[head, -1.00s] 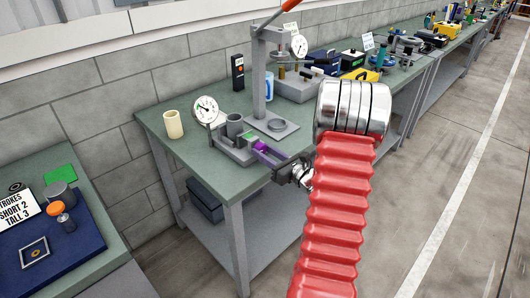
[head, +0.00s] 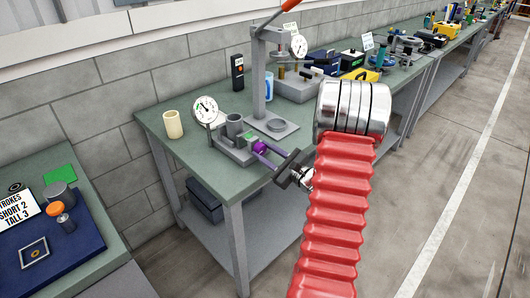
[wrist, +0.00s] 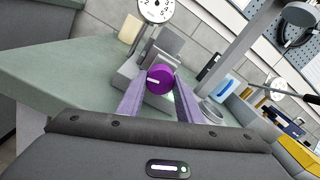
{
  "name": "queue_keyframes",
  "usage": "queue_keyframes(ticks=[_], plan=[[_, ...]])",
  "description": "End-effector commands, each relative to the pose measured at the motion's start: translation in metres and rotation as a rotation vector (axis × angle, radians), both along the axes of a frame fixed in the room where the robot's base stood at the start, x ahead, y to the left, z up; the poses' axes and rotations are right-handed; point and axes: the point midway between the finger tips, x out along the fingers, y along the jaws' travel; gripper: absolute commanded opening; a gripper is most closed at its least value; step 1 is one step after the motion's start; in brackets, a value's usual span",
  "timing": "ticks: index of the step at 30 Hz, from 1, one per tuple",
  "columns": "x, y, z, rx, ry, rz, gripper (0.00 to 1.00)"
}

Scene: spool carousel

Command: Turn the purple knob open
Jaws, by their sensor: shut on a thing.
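The purple knob (head: 259,146) is on the front of a grey metal fixture (head: 233,148) near the front edge of the green bench. In the wrist view the round knob (wrist: 160,80) faces me, with a short white mark lying nearly level on its left part. My gripper (wrist: 161,88) has one purplish finger on each side of the knob and is shut on it. In the head view my gripper (head: 262,150) reaches in from the right, its dark body slanted. A white dial gauge (head: 205,109) stands on the fixture; it is partly cut off in the wrist view (wrist: 155,8).
A grey press (head: 258,85) with a red-tipped lever stands behind the fixture. A cream cup (head: 173,124) stands to the left and a blue mug (head: 268,86) behind. A left bench holds a navy tray (head: 75,255). Open floor lies right.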

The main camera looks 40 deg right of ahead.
Motion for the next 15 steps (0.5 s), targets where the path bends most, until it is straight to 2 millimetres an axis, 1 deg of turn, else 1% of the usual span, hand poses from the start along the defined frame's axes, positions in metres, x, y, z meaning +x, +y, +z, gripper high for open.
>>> queue_keyframes(ticks=[12, 13, 15], plan=[[-0.0003, 0.0004, -0.0003, -0.012, 0.0, 0.001, 0.1], [-0.0003, 0.0004, -0.0003, -0.012, 0.0, 0.001, 0.34], [-0.0002, 0.0004, -0.0003, -0.012, 0.0, 0.001, 0.38]])
